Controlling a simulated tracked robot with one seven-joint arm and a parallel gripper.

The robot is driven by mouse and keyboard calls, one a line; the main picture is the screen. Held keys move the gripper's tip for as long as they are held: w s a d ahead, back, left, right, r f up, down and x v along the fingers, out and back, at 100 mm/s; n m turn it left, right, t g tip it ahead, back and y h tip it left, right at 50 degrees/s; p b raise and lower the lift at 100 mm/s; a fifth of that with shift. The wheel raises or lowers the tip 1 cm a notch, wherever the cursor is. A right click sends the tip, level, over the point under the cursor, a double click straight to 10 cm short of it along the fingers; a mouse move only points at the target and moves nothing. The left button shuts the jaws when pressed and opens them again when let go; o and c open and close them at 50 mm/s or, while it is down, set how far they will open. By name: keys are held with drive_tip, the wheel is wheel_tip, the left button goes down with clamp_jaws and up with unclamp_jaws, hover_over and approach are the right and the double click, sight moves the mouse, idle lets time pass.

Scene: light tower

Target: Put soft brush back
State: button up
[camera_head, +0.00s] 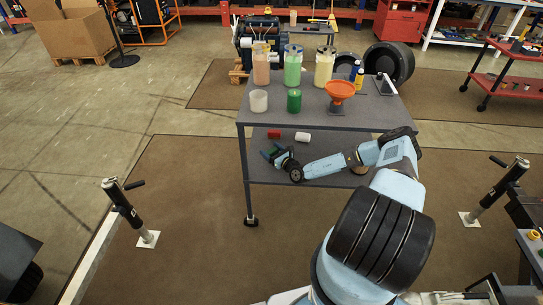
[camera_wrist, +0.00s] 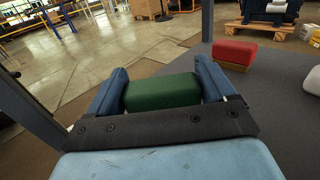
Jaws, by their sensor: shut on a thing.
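My gripper (camera_head: 272,154) is at the left part of the cart's lower shelf (camera_head: 325,148), under the top. In the wrist view my gripper's two blue fingers (camera_wrist: 162,78) are shut on a green block (camera_wrist: 163,92), one on each side. The block may be the soft brush, but no bristles show. Its underside is hidden, and I cannot tell whether it touches the shelf. A red block (camera_head: 273,134) with a brown underside (camera_wrist: 235,55) and a white block (camera_head: 303,136) lie on the lower shelf behind my gripper.
The cart top (camera_head: 350,118) is above my arm. It carries tall jars (camera_head: 293,68), an orange funnel (camera_head: 340,90), a green cup (camera_head: 294,101) and a white cup (camera_head: 258,101). A cart post (camera_wrist: 207,20) stands near the red block. Floor to the left is open.

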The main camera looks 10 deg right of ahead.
sight(271, 155)
drive_tip(key=shift+f, duration=1.5)
drive_tip(key=o, duration=0.9)
drive_tip(key=v, duration=1.2)
drive_tip(key=shift+s, duration=0.1)
